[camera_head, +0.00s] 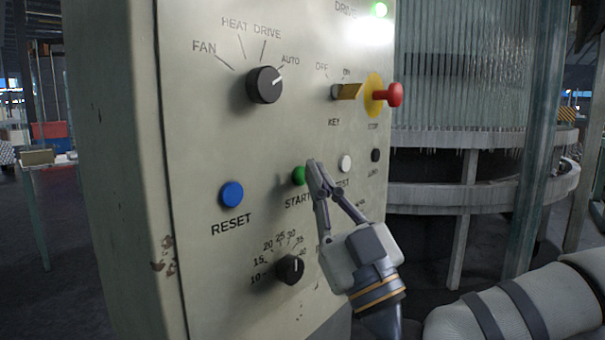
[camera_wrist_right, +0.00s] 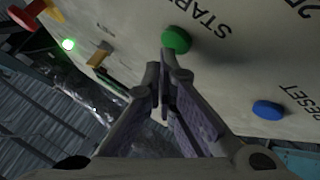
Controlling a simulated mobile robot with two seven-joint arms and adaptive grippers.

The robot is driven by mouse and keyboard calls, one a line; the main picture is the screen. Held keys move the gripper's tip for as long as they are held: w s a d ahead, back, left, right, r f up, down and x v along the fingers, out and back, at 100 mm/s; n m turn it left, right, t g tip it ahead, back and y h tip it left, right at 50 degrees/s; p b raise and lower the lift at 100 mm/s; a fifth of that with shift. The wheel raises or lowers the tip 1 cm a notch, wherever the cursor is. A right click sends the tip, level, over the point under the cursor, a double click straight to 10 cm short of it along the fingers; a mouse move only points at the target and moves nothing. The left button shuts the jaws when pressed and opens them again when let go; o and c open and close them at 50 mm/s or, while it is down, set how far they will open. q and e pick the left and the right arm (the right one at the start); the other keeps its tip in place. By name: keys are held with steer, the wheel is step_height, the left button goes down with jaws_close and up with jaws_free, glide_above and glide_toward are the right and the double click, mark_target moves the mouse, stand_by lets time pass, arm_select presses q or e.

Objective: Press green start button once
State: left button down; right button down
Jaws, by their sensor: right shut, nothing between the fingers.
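The green start button (camera_head: 299,176) sits on the beige control panel (camera_head: 200,130), above the label START. My right gripper (camera_head: 313,166) is shut and empty, with its fingertips just right of the button and partly covering its right edge in the head view. In the right wrist view the green button (camera_wrist_right: 176,40) shows just beyond the shut fingertips (camera_wrist_right: 163,72), slightly to their upper right. A small gap seems to lie between them there; whether they touch the button I cannot tell for sure. My left gripper is out of view.
A blue RESET button (camera_head: 231,194) lies left of the start button. A white button (camera_head: 345,163) and a black button (camera_head: 376,155) are to its right. Above are a black selector knob (camera_head: 264,85), a key switch (camera_head: 346,91) and a red stop button (camera_head: 394,94). A dial (camera_head: 290,269) is below.

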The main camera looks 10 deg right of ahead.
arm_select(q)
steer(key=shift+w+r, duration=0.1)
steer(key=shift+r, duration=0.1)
arm_select(e)
steer(key=shift+s+d, duration=0.25)
steer(key=shift+s, duration=0.05)
